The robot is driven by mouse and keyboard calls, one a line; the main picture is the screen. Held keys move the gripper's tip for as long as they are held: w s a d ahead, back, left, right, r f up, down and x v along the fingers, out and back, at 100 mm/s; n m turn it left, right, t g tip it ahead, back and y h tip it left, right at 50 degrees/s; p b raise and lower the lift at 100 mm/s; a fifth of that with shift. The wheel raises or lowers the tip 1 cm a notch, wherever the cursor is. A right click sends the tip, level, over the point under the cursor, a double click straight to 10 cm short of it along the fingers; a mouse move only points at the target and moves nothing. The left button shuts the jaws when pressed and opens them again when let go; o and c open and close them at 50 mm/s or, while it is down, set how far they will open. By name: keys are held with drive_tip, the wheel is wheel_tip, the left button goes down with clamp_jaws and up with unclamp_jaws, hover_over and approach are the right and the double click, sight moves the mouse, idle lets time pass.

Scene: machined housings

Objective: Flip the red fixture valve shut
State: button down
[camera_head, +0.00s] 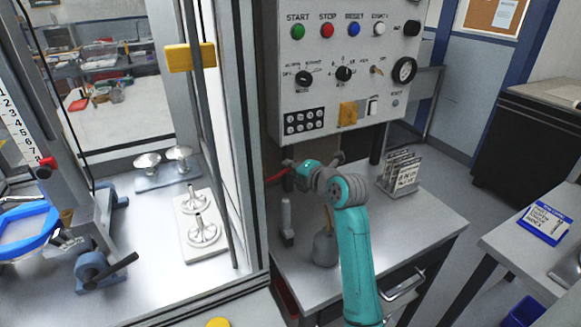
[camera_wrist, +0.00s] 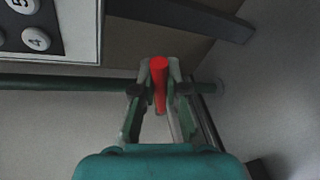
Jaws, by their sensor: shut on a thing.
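The red fixture valve handle (camera_head: 277,176) sticks out to the left of my gripper (camera_head: 291,170), below the control panel and beside the machine's frame. In the wrist view the red handle (camera_wrist: 159,84) lies between the two fingers of my gripper (camera_wrist: 159,66), with a finger against each side. My gripper is shut on it. A dark green pipe (camera_wrist: 60,82) runs across behind the fingers. The valve body is hidden behind the gripper.
The control panel (camera_head: 345,55) hangs just above my gripper. A grey metal table (camera_head: 425,225) below holds a dark cylinder (camera_head: 286,222), a grey flask-shaped can (camera_head: 325,250) and a card rack (camera_head: 400,172). The machine enclosure's frame post (camera_head: 240,120) stands close on the left.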

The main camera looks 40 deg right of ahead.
drive_tip(key=c, duration=1.2)
unclamp_jaws()
drive_tip(key=v, duration=1.2)
